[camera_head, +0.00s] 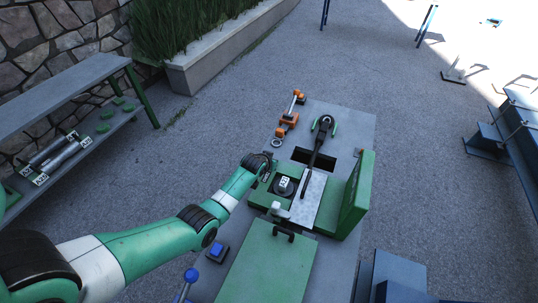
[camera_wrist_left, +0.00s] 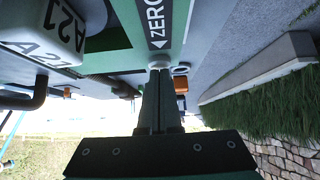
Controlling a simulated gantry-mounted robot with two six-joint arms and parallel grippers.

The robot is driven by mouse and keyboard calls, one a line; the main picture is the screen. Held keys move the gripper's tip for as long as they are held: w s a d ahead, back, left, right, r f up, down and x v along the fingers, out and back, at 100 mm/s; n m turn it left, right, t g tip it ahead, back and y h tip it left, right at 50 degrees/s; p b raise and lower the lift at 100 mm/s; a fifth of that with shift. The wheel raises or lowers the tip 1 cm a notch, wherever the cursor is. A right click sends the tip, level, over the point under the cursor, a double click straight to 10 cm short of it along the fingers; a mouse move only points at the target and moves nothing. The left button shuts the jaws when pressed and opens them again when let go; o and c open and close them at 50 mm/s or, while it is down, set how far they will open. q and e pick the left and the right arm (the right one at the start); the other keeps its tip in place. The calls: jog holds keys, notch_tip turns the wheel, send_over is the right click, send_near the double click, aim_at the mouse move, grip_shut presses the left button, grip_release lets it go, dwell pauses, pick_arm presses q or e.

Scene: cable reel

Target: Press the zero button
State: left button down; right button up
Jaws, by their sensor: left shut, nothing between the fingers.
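The ZERO label (camera_wrist_left: 156,22), white letters with an arrow on a dark strip, lies on a green panel in the left wrist view. A small pale round piece (camera_wrist_left: 158,66), which looks like the button, shows at the arrow's end, right at the fingertips. I cannot tell whether they touch it. My left gripper (camera_wrist_left: 158,80) is shut and empty. In the head view my left gripper (camera_head: 268,166) is at the far left corner of the green housing (camera_head: 262,197), largely hidden by its own wrist. The button cannot be made out there. My right gripper is in neither view.
Orange tools (camera_head: 288,119) and a black-handled tool (camera_head: 322,135) lie beyond. An upright green panel (camera_head: 356,195) stands right.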

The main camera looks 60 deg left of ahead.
pick_arm(q)
notch_tip(320, 180, up, 5)
jog(key=p, duration=0.3)
jog(key=shift+f, duration=0.15)
jog(key=p+v, duration=0.6)
jog(key=v, duration=0.3)
jog(key=shift+p, duration=0.35)
jog(key=shift+s+d, duration=0.1)
